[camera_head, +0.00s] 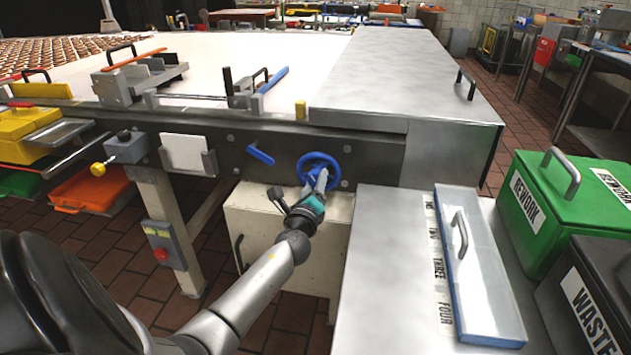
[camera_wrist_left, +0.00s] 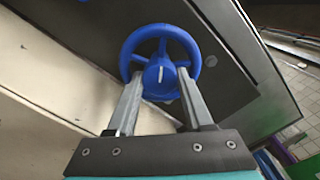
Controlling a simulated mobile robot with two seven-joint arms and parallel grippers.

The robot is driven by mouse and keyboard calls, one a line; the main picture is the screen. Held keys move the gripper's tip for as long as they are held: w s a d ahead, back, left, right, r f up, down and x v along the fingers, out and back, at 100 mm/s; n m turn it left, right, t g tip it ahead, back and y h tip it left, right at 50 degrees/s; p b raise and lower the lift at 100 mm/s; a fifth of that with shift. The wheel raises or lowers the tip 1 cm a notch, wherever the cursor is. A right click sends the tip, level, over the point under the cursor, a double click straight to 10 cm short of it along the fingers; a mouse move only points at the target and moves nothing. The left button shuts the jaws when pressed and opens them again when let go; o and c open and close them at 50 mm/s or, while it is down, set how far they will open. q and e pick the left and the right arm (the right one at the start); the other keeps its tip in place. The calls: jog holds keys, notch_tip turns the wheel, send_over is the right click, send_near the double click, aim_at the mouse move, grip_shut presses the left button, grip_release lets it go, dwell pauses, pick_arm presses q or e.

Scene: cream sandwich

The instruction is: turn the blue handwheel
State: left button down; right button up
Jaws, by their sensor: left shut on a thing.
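The blue handwheel (camera_head: 319,168) is mounted on the dark side rail of the conveyor, right of centre in the head view. In the left wrist view the handwheel (camera_wrist_left: 160,60) shows its round rim, spokes and a hub with a white mark. My left gripper (camera_head: 318,183) reaches up to it from below. In the left wrist view the fingers of the left gripper (camera_wrist_left: 158,85) stand on either side of the hub, shut on the handwheel. The fingertips cover the lower part of the rim. My right gripper is not in view.
A blue lever (camera_head: 260,155) sits on the rail left of the wheel. A cream cabinet (camera_head: 290,235) stands below. A steel bench (camera_head: 390,290) with a lidded tray (camera_head: 475,265) is close on the right, beside a green REWORK bin (camera_head: 560,205) and a dark WASTE bin (camera_head: 590,290).

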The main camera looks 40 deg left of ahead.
pick_arm(q)
jog(key=shift+m, duration=0.6)
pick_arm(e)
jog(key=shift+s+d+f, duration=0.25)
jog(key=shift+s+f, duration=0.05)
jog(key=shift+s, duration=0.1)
pick_arm(q)
jog(key=shift+c, duration=1.5)
grip_release()
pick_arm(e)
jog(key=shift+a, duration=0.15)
pick_arm(q)
jog(key=shift+s, duration=0.1)
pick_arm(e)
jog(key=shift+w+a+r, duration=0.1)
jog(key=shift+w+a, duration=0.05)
